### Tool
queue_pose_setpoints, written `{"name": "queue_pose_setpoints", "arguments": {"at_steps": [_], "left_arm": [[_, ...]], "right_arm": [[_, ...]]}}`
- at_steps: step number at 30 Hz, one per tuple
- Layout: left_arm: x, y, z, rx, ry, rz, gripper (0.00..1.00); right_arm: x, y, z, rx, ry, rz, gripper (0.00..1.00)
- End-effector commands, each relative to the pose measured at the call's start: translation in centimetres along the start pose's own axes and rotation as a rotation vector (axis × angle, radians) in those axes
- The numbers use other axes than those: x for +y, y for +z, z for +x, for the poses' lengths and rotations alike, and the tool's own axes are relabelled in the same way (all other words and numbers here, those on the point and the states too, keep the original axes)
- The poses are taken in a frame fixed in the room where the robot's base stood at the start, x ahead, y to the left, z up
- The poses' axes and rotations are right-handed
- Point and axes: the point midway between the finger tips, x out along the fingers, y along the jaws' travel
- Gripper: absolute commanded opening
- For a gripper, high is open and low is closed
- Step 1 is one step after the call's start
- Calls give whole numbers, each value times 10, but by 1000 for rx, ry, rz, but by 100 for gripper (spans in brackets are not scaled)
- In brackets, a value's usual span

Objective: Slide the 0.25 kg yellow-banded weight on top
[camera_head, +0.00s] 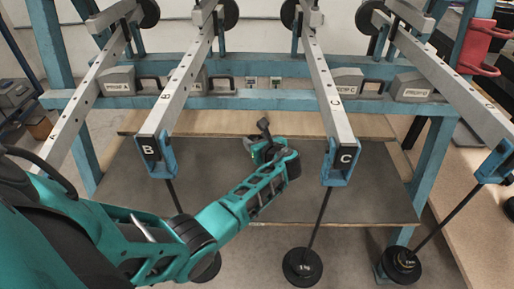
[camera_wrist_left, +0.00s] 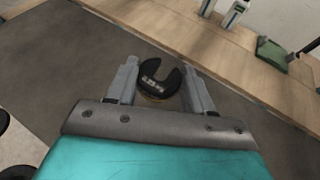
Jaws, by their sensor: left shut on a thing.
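My left gripper (camera_wrist_left: 160,88) is shut on a black slotted weight (camera_wrist_left: 153,82) in the left wrist view. The weight carries small pale lettering that looks like 0.25 kg, with a trace of yellow at its lower edge; its slot opens toward the top right. In the head view my left gripper (camera_head: 268,145) is above the dark board, between levers B and C, and the weight is hard to make out there. A hanger rod (camera_head: 320,220) under lever C bears a black disc (camera_head: 302,268) marked 1 kg. Another disc (camera_head: 402,266) hangs at the right.
Levers B (camera_head: 188,90) and C (camera_head: 326,90) reach forward from the blue frame (camera_head: 270,101), with blue end brackets. A disc (camera_head: 206,268) under B is partly hidden by my left arm. The dark board (camera_head: 375,195) is bare around the gripper.

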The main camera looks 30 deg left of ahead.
Motion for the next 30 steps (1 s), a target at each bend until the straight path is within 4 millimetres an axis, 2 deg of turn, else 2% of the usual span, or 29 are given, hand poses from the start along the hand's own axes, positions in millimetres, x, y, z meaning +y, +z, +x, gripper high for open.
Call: {"name": "queue_pose_setpoints", "arguments": {"at_steps": [1,9,24,30], "left_arm": [[0,10,-4,-2,-1,-2,22],[0,28,-11,-2,0,0,22],[0,49,-20,-2,-1,0,22],[0,52,-20,-3,-3,0,22]], "right_arm": [[0,-5,-3,0,0,0,94],[-1,-14,-9,1,3,6,94],[-1,-39,-26,0,2,4,94],[-1,-40,-27,0,3,4,94]]}}
